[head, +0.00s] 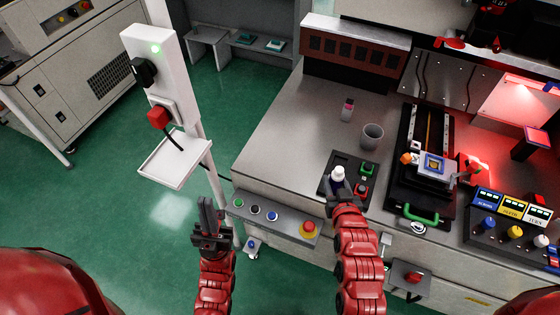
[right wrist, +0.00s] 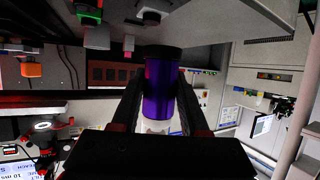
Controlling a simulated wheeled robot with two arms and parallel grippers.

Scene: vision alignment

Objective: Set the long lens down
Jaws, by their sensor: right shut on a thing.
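The long lens is a purple cylinder with a dark end and a white end. It is between the fingers of my right gripper (head: 340,191), which is shut on it. In the right wrist view the lens (right wrist: 160,90) shows between both fingers. In the head view only the white end of the lens (head: 338,173) shows clearly, over the black button panel (head: 340,158); whether it touches the panel cannot be told. My left gripper (head: 208,212) is over the green floor, left of the bench, with nothing visible in it; its jaw gap is unclear.
On the metal bench (head: 290,135) stand a grey cup (head: 372,136) and a small pink-and-white bottle (head: 347,109). A black rail stage (head: 427,165) with a green handle (head: 418,216) lies to the right. A white post (head: 165,80) with a tray (head: 174,162) stands left. The bench's left part is clear.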

